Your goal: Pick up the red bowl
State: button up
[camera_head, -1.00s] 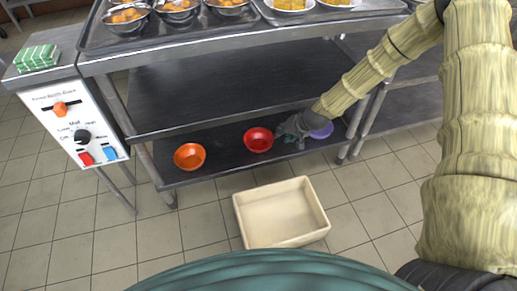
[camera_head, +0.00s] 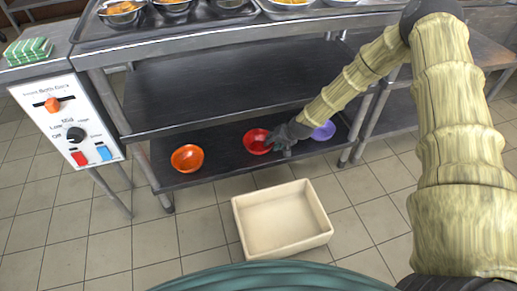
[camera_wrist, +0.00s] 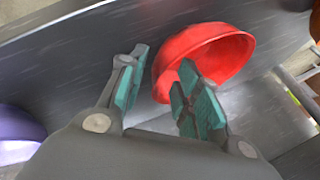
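The red bowl (camera_head: 254,142) sits on the dark lower shelf (camera_head: 222,160), between an orange bowl and a purple bowl. My gripper (camera_head: 272,141) reaches in from the right and overlaps the red bowl's right edge. In the wrist view the red bowl (camera_wrist: 207,42) lies just beyond my gripper (camera_wrist: 163,65). The two teal-padded fingers are spread apart. The bowl's near rim shows between them, and the right finger covers part of the bowl's opening. I cannot tell whether either finger touches it.
The orange bowl (camera_head: 187,158) is to the left and the purple bowl (camera_head: 323,131) to the right, close to my gripper. A middle shelf (camera_head: 215,85) is above. A cream bin (camera_head: 240,225) stands on the floor in front. A control panel (camera_head: 68,118) is at left.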

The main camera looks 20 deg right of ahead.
jog(key=shift+w+a+f, duration=0.1)
jog(key=shift+w+f, duration=0.2)
jog(key=shift+f, duration=0.15)
jog(key=shift+r, duration=0.1)
jog(key=shift+c, duration=0.2)
grip_shut()
jog(key=shift+r, duration=0.1)
